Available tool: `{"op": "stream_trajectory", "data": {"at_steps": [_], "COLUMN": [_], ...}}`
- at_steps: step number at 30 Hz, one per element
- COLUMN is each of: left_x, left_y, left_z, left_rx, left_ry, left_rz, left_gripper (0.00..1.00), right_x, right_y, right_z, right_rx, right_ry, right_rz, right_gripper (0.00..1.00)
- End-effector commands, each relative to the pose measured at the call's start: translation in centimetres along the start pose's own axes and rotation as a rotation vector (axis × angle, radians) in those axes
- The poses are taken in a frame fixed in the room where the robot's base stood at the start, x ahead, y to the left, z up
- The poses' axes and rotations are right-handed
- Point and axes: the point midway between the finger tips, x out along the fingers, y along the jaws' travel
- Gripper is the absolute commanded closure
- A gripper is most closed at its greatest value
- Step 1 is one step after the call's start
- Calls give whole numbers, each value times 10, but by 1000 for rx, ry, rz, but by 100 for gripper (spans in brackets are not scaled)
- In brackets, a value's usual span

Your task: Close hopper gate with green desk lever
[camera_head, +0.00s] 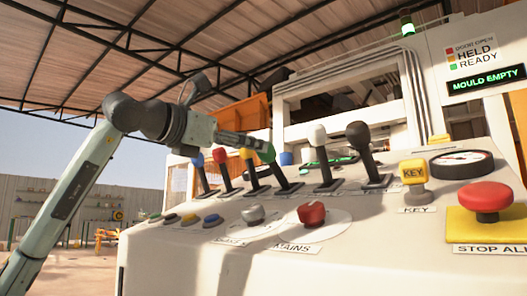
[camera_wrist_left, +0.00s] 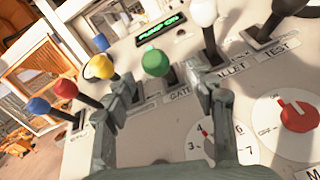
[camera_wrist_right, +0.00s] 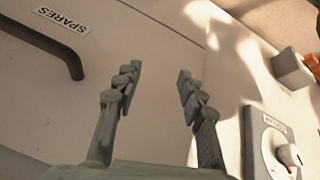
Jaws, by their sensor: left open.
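The green desk lever, with a round green knob on a dark stem, shows in the left wrist view (camera_wrist_left: 155,62) and in the head view (camera_head: 267,154). It stands in a row of levers on the sloping desk, with a label reading GATE at its foot. My left gripper (camera_wrist_left: 164,92) is open, its two fingers on either side of the green lever; contact cannot be made out. In the head view my left arm reaches in from the left to this lever. My right gripper (camera_wrist_right: 160,78) is open and empty in the right wrist view. The hopper gate cannot be made out.
Blue (camera_head: 197,159), red (camera_head: 221,156) and yellow (camera_head: 246,153) levers stand left of the green one, white (camera_head: 317,136) and black (camera_head: 358,135) to its right. A red stop button (camera_head: 487,196) sits far right. A dark handle (camera_wrist_right: 45,42) is near my right gripper.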

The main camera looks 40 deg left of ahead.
Motion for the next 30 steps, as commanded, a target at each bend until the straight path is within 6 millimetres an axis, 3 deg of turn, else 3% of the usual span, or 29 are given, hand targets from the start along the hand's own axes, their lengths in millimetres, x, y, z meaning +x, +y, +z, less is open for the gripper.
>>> {"op": "stream_trajectory", "data": {"at_steps": [5, 12, 16, 27, 30], "left_x": [15, 54, 69, 77, 77], "left_y": [8, 8, 9, 9, 9], "left_z": [-4, -5, -5, -5, -5], "left_rx": [7, 6, 6, 7, 7], "left_ry": [22, 21, 19, 17, 17], "left_rz": [29, 26, 26, 26, 26], "left_gripper": [44, 44, 44, 44, 54], "right_x": [-2, -8, -4, -2, -2], "right_y": [3, 16, 17, 17, 17], "right_z": [5, 35, 38, 41, 41], "right_rx": [1, 10, 11, 12, 12], "right_ry": [-25, -153, -171, -182, -182], "right_rz": [5, 32, 33, 33, 33], "right_gripper": [60, 60, 60, 60, 60]}}
